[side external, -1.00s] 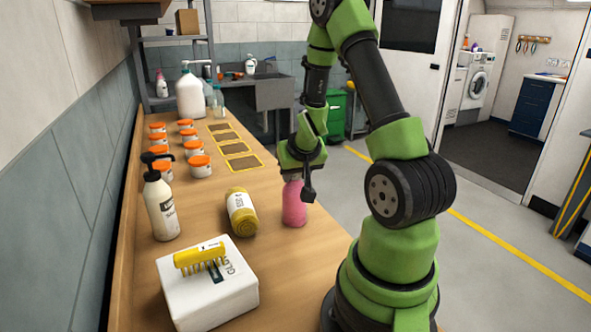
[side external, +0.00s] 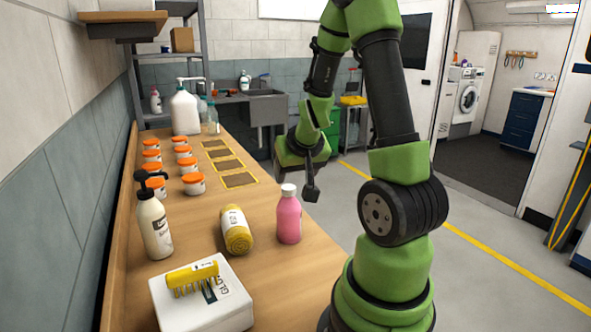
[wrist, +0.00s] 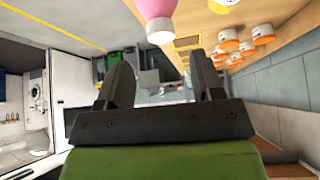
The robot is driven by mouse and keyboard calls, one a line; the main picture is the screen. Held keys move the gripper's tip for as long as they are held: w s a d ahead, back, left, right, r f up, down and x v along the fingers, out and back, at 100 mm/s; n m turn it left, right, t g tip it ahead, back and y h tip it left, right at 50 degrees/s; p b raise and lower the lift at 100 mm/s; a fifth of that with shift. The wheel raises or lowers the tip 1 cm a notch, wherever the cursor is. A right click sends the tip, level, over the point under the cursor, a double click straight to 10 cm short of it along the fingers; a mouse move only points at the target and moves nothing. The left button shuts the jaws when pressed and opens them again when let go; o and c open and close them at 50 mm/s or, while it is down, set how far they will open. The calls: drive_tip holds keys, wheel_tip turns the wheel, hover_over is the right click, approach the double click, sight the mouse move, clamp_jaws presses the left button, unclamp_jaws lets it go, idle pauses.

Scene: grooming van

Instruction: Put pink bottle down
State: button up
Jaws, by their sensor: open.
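The pink bottle (side external: 289,218) with a white cap stands upright on the wooden table, near its right edge. It also shows at the top of the wrist view (wrist: 157,14), its white cap pointing toward my gripper. My gripper (side external: 311,190) is above the bottle and slightly to its right, apart from it. In the wrist view the two dark fingers (wrist: 163,82) are spread with nothing between them.
A yellow bottle (side external: 236,229) lies left of the pink bottle. A white box (side external: 225,305) with a yellow comb (side external: 192,272), a pump bottle (side external: 153,222) and several orange-lidded jars (side external: 188,166) stand on the table (side external: 265,280). Several outlined squares (side external: 229,165) mark the table farther back.

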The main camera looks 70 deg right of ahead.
drive_tip(key=w+a+r+n+t+y, duration=0.3)
drive_tip(key=a+r, duration=0.5)
drive_tip(key=a, duration=0.3)
drive_tip(key=s+a+r+n+y, duration=0.1)
drive_tip(key=s+a+r+y, duration=0.1)
drive_tip(key=s+a, duration=0.2)
drive_tip(key=s+a+r+n+y, duration=0.2)
drive_tip(key=s+a+r, duration=0.1)
drive_tip(key=a, duration=0.6)
drive_tip(key=shift+s+r, duration=0.3)
drive_tip(key=shift+s, duration=0.45)
